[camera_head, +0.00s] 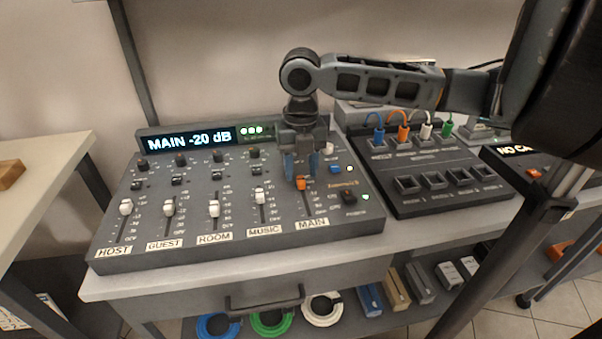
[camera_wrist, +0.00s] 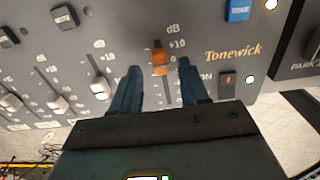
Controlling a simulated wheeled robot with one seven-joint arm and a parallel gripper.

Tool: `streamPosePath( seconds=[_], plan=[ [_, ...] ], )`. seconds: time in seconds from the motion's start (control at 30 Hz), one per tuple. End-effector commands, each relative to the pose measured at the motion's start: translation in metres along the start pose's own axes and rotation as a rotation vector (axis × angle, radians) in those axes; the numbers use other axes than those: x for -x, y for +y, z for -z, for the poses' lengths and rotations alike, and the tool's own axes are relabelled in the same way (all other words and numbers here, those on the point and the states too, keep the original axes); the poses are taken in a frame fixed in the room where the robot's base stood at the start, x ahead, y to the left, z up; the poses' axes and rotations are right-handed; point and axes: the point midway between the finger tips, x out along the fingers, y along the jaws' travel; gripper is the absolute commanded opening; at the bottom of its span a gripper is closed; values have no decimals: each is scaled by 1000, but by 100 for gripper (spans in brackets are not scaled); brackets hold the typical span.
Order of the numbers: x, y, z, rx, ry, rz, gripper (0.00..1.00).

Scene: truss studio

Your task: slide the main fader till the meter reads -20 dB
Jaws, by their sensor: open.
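The mixer (camera_head: 245,238) lies on a grey table, and its display (camera_head: 187,140) reads "MAIN -20 dB". The orange main fader cap (camera_head: 301,184) sits near the upper part of its slot, above the MAIN label (camera_head: 312,225). In the wrist view the orange cap (camera_wrist: 160,62) shows just beyond and between the two blue fingertips. My gripper (camera_head: 301,168) points down over the main channel; in the wrist view my gripper (camera_wrist: 160,72) is open with a gap on both sides of the cap. I cannot tell whether a finger touches it.
White-capped faders for HOST, GUEST, ROOM and MUSIC (camera_head: 260,196) stand to the left. A blue button (camera_head: 335,170) is close on the right. A patch box (camera_head: 430,165) with coloured cables is further right. Cable coils (camera_head: 270,322) lie below the table.

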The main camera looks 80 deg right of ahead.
Motion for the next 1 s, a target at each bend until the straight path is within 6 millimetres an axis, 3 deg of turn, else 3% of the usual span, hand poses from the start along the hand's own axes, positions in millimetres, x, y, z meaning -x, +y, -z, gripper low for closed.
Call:
streamPosePath(
  seconds=[0.2, 0.4, 1.0],
  plan=[
    [36, 0, 0, 1, -3, 1, 45],
    [54, 0, 0, 0, 0, 2, 45],
    [56, 0, 0, -1, 0, 1, 45]
  ],
)
